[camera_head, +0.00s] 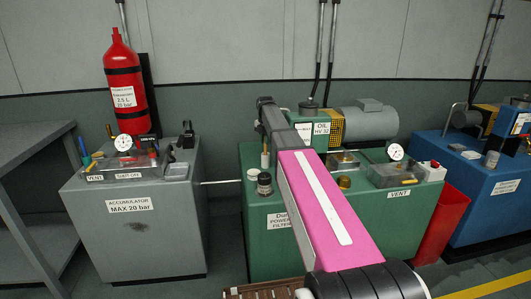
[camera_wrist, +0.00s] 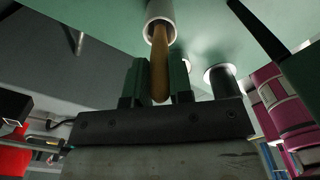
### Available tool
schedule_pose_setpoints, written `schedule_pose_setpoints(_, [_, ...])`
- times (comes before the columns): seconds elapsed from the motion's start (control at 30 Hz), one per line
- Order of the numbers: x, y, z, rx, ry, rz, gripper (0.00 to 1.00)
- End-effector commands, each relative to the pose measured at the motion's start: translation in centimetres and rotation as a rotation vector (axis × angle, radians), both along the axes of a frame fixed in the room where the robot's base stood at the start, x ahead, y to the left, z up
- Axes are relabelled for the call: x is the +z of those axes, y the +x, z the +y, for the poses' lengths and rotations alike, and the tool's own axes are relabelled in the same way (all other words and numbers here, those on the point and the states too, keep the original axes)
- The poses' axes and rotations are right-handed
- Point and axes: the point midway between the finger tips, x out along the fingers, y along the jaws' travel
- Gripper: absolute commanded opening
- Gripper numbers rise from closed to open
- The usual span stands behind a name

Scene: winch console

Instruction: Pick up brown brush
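The brown brush shows in the wrist view as a tapered wooden handle (camera_wrist: 159,62) sticking out of a white cup (camera_wrist: 161,10). In the head view the brush (camera_head: 265,147) is a small, thin shape standing on the left part of the green cabinet top. My gripper (camera_wrist: 157,75) has its two dark fingers apart, one on each side of the handle. No clear grip on the handle shows. In the head view my gripper (camera_head: 262,128) is small and dark, above the brush at the end of my arm. The brush's lower end is hidden in the cup.
A dark jar (camera_head: 264,183) and a white lid-like disc (camera_head: 253,174) stand close to the brush. The green cabinet (camera_head: 285,240) also carries a motor (camera_head: 370,122) and a gauge (camera_head: 395,152). The grey accumulator cabinet (camera_head: 140,235) stands left, a red bin (camera_head: 440,225) right.

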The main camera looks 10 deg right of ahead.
Motion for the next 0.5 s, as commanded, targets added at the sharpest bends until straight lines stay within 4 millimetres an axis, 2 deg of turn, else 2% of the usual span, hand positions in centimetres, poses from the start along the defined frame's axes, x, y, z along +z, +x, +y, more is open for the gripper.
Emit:
schedule_pose_setpoints(0.37, [0.06,0.00,0.00,0.000,0.000,0.000,0.00])
schedule_pose_setpoints(0.5, [0.88,0.05,-0.01,0.000,0.000,-0.001,0.00])
